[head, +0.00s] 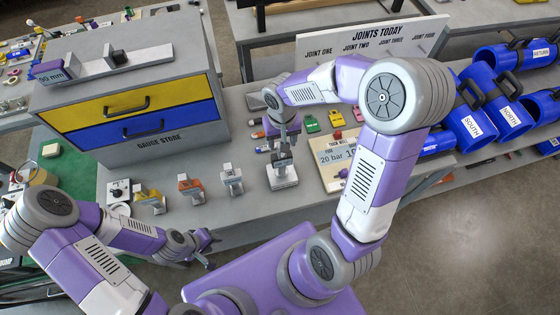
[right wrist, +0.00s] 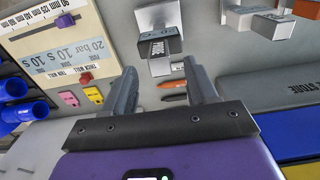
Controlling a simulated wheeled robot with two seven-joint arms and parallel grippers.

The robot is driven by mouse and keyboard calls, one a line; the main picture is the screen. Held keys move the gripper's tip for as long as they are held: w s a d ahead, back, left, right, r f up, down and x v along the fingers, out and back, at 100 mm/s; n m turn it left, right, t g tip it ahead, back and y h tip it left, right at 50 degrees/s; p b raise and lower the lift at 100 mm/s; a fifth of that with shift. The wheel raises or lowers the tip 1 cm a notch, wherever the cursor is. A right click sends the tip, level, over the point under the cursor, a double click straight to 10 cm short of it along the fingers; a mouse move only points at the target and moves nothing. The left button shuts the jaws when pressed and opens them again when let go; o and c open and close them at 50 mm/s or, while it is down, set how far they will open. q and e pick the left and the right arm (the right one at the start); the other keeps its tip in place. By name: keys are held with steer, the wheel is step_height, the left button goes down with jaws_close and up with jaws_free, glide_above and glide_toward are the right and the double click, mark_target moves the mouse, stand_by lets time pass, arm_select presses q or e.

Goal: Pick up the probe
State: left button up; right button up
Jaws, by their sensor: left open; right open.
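Small blocks stand in a row on the grey bench, and I cannot tell for sure which thing is the probe. A pale block with a dark, labelled piece on it (right wrist: 163,47) is just beyond my right fingertips in the right wrist view. It stands below the right gripper in the head view (head: 283,176). My right gripper (right wrist: 162,76) is open with nothing gripped; it points down over the bench and partly hides what is behind it. My left gripper (head: 208,250) is open and empty, low by the bench's front edge.
A grey gauge store (head: 85,78) with yellow and blue drawers stands at the left. An orange-topped block (head: 190,187) and a grey one (head: 232,180) stand left of the right gripper. A printed card (head: 330,160) lies to its right. Blue pipes (head: 500,118) lie at the right.

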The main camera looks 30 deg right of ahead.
mark_target(282, 160)
step_height(282, 160, down, 4)
steer(key=shift+s, duration=0.15)
steer(key=shift+f, duration=0.4)
jaws_close()
